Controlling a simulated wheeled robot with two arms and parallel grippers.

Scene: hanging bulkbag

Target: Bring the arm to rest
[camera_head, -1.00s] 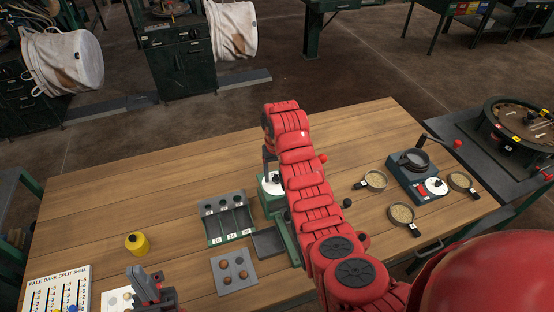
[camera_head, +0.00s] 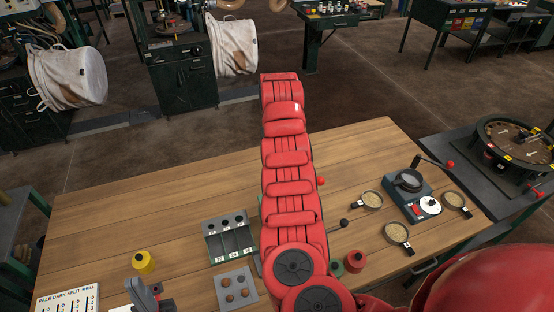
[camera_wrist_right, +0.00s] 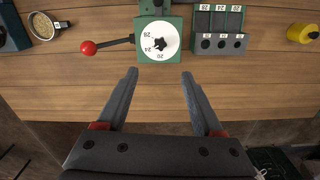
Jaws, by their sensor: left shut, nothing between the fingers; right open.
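My red right arm (camera_head: 288,175) stretches away over the middle of the table, reaching past its far edge. Its gripper is hidden behind the arm in the head view. In the right wrist view my right gripper (camera_wrist_right: 159,76) is open and empty, its fingers over the table's far edge strip. A green device with a white dial (camera_wrist_right: 158,42) and a red-ball lever (camera_wrist_right: 89,47) stands beyond the fingertips, apart from them. My left gripper (camera_head: 142,292) is at the bottom left of the head view, shut and empty, low over the table's near side.
The wooden table (camera_head: 110,215) holds a slotted tray (camera_head: 229,236), a plate with brown pieces (camera_head: 236,288), a yellow pot (camera_head: 144,261), pans of grain (camera_head: 396,234) and a blue-green device (camera_head: 412,193). A round machine (camera_head: 515,140) stands right. The table's far left is clear.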

